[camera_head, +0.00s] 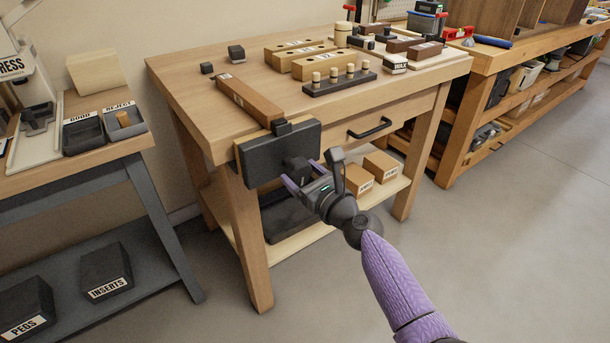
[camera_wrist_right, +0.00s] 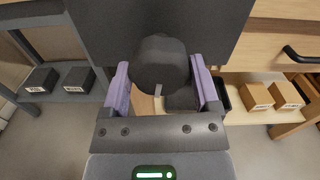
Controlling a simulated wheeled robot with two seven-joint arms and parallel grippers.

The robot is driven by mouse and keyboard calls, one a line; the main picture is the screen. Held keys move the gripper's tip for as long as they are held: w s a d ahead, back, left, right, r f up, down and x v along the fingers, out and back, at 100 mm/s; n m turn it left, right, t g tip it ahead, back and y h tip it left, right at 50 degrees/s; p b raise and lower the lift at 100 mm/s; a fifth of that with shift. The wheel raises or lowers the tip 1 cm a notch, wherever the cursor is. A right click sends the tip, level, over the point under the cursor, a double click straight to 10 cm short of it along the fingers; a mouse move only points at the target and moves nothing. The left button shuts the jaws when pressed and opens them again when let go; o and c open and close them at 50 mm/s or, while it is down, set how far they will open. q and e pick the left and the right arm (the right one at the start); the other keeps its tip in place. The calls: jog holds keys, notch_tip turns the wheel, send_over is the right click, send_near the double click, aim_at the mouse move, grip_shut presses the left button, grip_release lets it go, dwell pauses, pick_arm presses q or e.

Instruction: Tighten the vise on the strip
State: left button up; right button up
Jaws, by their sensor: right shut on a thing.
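The vise (camera_head: 277,155) is mounted on the front left corner of the wooden bench, with a dark front jaw plate facing me. A brown strip (camera_head: 248,102) lies on the bench top, running back from the vise. Its near end is by the jaw, and I cannot tell how tightly it is held. My right gripper (camera_head: 306,172) is at the front of the vise. In the right wrist view its purple fingers are shut on the round dark vise knob (camera_wrist_right: 160,66), one on each side. My left gripper is not in view.
Wooden blocks (camera_head: 297,50) and a dark peg rack (camera_head: 338,82) stand on the bench (camera_head: 190,85). A drawer handle (camera_head: 369,128) sticks out right of the vise. Boxes (camera_head: 381,165) rest on the shelf below. A grey table with trays (camera_head: 82,133) stands at left.

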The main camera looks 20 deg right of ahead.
jog(key=shift+m, duration=0.3)
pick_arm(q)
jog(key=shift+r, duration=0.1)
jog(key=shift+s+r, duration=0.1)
pick_arm(e)
jog(key=shift+m, duration=0.7)
pick_arm(q)
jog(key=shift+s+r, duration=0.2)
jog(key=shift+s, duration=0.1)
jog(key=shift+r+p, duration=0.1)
jog(key=shift+p, duration=0.2)
